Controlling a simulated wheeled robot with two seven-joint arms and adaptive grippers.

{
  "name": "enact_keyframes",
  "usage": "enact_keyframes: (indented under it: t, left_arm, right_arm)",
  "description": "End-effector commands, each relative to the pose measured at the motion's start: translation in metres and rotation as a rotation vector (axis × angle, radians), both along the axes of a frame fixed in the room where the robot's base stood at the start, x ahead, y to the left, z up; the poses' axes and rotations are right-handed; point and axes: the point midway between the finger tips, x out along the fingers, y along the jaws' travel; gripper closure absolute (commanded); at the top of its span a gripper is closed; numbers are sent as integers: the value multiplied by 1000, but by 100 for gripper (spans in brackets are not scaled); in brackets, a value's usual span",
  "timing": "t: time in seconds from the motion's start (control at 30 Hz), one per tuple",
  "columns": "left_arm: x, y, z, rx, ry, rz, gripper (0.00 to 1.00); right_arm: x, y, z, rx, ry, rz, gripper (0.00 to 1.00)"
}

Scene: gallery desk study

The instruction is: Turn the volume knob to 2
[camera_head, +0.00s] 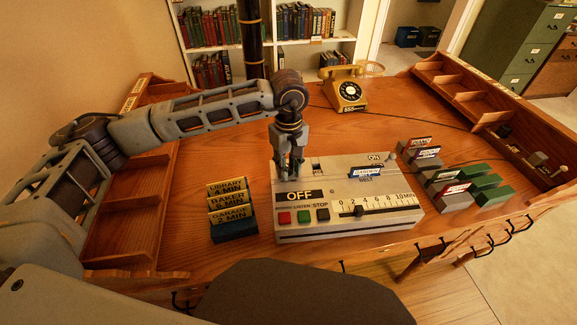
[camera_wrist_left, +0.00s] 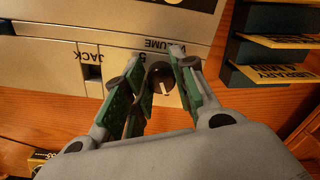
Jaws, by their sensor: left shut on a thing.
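The beige control box (camera_head: 330,185) stands on the desk, with an OFF sign, red, green and black buttons and a 0 to 10 MIN slider. My left gripper (camera_head: 291,172) points down over its back left part. In the left wrist view, the dark round volume knob (camera_wrist_left: 160,78) sits between the green-padded fingertips of that gripper (camera_wrist_left: 154,76), which are closed on it. A pale pointer line shows on the knob, pointing down in that picture. The VOLUME label beside it is upside down and partly covered. In the head view the gripper hides the knob. My right gripper is not in view.
A blue rack of yellow cards (camera_head: 232,216) stands left of the box. A yellow telephone (camera_head: 345,90) is behind it. Several card holders (camera_head: 460,185) stand to the right. A JACK slot (camera_wrist_left: 92,72) is near the knob. Low wooden shelves line both desk sides.

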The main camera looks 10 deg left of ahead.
Motion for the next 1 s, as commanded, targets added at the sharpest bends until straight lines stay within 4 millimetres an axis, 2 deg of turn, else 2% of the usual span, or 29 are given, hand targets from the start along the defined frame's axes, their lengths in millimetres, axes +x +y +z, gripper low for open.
enact_keyframes:
  t: [0.43, 0.47, 0.6, 1.0]
  left_arm:
    - [1, 0, 2, -1, -4, -4, 97]
    - [1, 0, 2, -1, -4, -4, 69]
    - [1, 0, 1, -1, -2, -4, 51]
    - [0, 0, 2, 1, -1, -5, 51]
  right_arm:
    - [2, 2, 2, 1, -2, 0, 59]
    - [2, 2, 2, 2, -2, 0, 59]
    - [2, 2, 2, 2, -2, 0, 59]
    - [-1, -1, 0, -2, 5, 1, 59]
